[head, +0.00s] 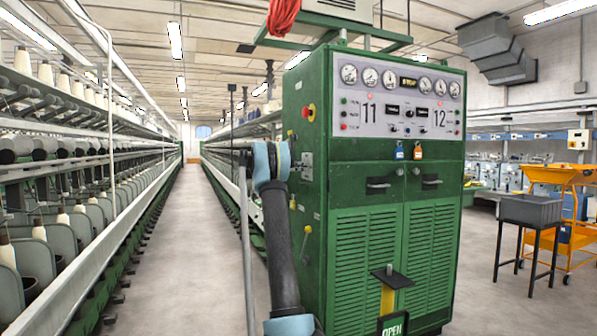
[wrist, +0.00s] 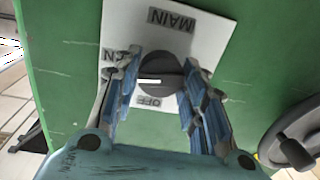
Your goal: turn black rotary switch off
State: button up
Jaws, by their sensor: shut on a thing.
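The black rotary switch (wrist: 163,74) sits on a white plate (wrist: 190,22) fixed to a green panel. In the wrist view the plate's lettering is upside down: MAIN at the top, ON at the left, OFF below the knob. A short white mark lies across the knob, left of its middle, on the ON side. My gripper (wrist: 161,84) has its blue ribbed fingers on both sides of the knob and is shut on it. In the head view my blue wrist is beside the left side of the green cabinet (head: 340,190), and the knob cannot be made out.
A round dark handwheel (wrist: 290,145) sticks out at the lower right of the wrist view. A red and yellow button (head: 309,112) is above the switch area on the cabinet. Spinning frames (head: 60,170) line the aisle at left. The aisle floor (head: 170,240) is clear.

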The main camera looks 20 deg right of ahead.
jog(key=n, duration=0.3)
jog(key=shift+w+r+n, duration=0.1)
jog(key=shift+w+n, duration=0.05)
jog(key=shift+n, duration=0.15)
jog(key=shift+w+n+g+y, duration=0.15)
jog(key=shift+n+g, duration=0.15)
jog(key=shift+n, duration=2.55)
jog(key=shift+w+n+g+y, duration=0.15)
jog(key=shift+n+g, duration=0.15)
jog(key=shift+n, duration=2.55)
jog(key=shift+s+f, duration=0.15)
jog(key=shift+f, duration=0.05)
jog(key=o, duration=1.1)
jog(key=shift+c, duration=0.2)
jog(key=shift+a, duration=0.1)
jog(key=a, duration=1.1)
jog(key=shift+s+a+r, duration=0.15)
jog(key=shift+a+r, duration=0.15)
jog(key=shift+a, duration=0.1)
